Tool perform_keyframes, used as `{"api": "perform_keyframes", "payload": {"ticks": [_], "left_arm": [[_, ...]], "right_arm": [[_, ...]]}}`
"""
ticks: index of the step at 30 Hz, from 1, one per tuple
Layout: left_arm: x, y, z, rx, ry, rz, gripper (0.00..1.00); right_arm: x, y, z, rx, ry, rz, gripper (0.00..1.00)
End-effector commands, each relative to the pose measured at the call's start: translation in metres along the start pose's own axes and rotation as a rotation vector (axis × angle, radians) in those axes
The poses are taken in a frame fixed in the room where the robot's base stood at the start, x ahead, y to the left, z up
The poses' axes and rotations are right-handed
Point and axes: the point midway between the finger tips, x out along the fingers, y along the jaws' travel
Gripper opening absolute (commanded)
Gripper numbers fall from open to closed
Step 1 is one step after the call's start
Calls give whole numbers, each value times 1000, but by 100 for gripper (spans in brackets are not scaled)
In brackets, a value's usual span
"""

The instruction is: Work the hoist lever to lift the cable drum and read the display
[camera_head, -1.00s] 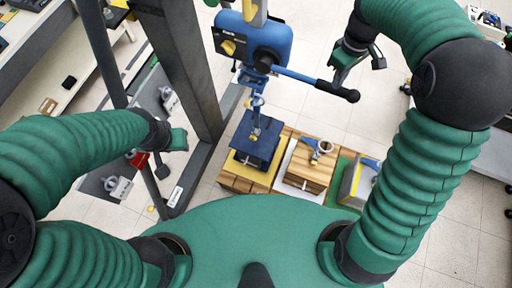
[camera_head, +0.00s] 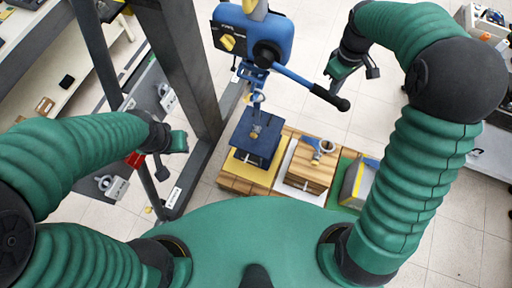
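The blue hoist (camera_head: 245,32) hangs at the top centre, with a yellow knob on its face. Its lever (camera_head: 300,82) slants down to the right and ends in a black grip (camera_head: 333,98). A hook and chain below it reach a dark blue block (camera_head: 256,137) over a yellow pad. I cannot tell which object is the cable drum, and no readable display shows. My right gripper (camera_head: 354,74) looks open and empty, above the lever's grip in the picture and apart from it.
A wooden block (camera_head: 308,172) with a ring and a grey, yellow-striped block (camera_head: 359,185) stand right of the blue block. A thick grey post (camera_head: 183,70) rises left of the hoist. Shelves stand at far left.

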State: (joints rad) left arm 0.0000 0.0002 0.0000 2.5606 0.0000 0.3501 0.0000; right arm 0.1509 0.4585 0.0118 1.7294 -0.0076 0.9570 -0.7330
Motion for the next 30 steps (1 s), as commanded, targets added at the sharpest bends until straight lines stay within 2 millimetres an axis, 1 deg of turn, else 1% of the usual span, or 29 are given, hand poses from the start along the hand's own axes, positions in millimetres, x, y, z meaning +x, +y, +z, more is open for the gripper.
{"api": "perform_keyframes", "payload": {"ticks": [1, 6, 7, 9, 12, 14, 17, 21, 25, 27, 30], "left_arm": [[-15, 0, -4, 0, 1, 0, 36], [-58, 0, -14, 0, 1, 0, 36], [-64, 0, -16, 0, 2, 0, 36], [-70, 0, -17, 0, 2, 0, 36], [-67, 0, -16, 0, 2, 0, 36], [-69, 0, -16, 0, 1, 0, 36], [-86, 0, -20, 0, 0, 0, 36], [-122, 0, -29, 0, 1, 0, 36], [-150, 0, -36, 0, 1, 0, 36], [-158, 0, -38, 0, 2, 0, 36], [-155, 0, -37, 0, 1, 0, 36]], "right_arm": [[-17, 1, 0, 0, 3, 2, 0], [-66, 2, 2, 1, 5, 3, 0], [-73, 2, 2, 1, 5, 2, 0], [-81, 2, 3, 0, 4, 1, 0], [-78, 2, 3, 0, 2, 0, 0], [-80, 2, 3, 0, 2, 1, 0], [-100, 1, 0, -1, 3, 1, 0], [-141, -3, -6, -1, 5, 2, 0], [-174, -8, -11, -2, 4, 2, 0], [-183, -9, -13, 0, 3, 2, 0], [-181, -10, -14, 1, 3, 1, 0]]}}
